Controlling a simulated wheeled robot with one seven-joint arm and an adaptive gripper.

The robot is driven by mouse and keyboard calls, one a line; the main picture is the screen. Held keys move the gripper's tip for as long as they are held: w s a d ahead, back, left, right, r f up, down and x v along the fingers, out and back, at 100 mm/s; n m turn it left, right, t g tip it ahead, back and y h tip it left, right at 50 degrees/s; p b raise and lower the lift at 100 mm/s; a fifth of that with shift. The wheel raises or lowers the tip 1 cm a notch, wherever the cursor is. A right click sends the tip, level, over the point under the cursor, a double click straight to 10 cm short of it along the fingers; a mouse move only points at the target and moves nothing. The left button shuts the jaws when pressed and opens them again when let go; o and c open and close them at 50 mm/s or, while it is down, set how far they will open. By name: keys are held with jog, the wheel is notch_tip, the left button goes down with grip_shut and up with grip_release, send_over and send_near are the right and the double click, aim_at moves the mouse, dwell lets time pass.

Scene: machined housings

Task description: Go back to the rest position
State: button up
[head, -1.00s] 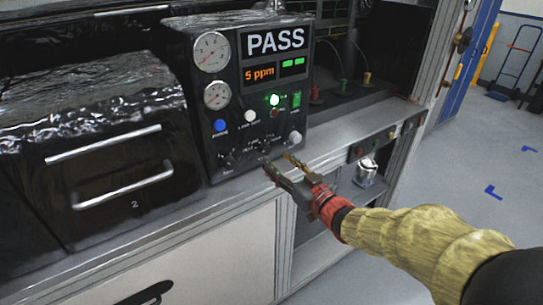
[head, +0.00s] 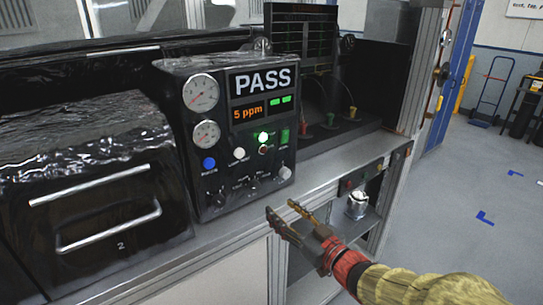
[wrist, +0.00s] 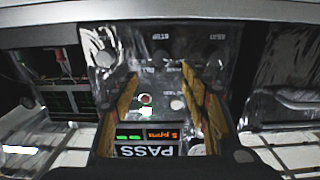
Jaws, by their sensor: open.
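My gripper (head: 279,213) is open and empty in the head view, in front of and below the test panel, apart from it. In the wrist view the two yellowish fingers of my gripper (wrist: 160,95) stand wide apart, with the panel seen upside down beyond them. The dark test panel (head: 222,165) stands on the bench. Its display (head: 263,80) reads PASS, with "5 ppm" in orange and two green bars below. A green lamp is lit. A blue button, a white button, two gauges and several knobs show on its face.
A black drawer unit (head: 75,135) marked 2, with metal handles, stands left of the panel. The metal bench edge (head: 325,178) runs under both. A silver cylindrical part (head: 357,205) sits on a lower shelf at right. Open floor (head: 460,190) lies further right, with a blue hand truck (head: 492,92) behind.

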jog(key=d+f+m+g+h, duration=0.2)
jog(key=d+f+m+h, duration=0.1)
jog(key=d+f+h, duration=0.55)
jog(key=s+d+f+m+g+h, duration=0.2)
jog(key=s+d+f+g, duration=0.2)
jog(key=s+d, duration=0.3)
jog(key=s+r+m+g+p, duration=0.1)
jog(key=s+r+g, duration=0.2)
jog(key=s, duration=0.6)
jog(key=s+r+m+g+p, duration=0.1)
jog(key=s+r+g+p, duration=0.1)
jog(key=s, duration=0.7)
jog(key=s+a+r+t+p, duration=0.1)
jog(key=s+a+r, duration=0.1)
jog(key=r, duration=0.7)
jog(key=shift+s+a+t+p, duration=0.3)
jog(key=shift+s+a, duration=0.05)
jog(key=shift+s, duration=0.35)
jog(key=shift+y, duration=0.25)
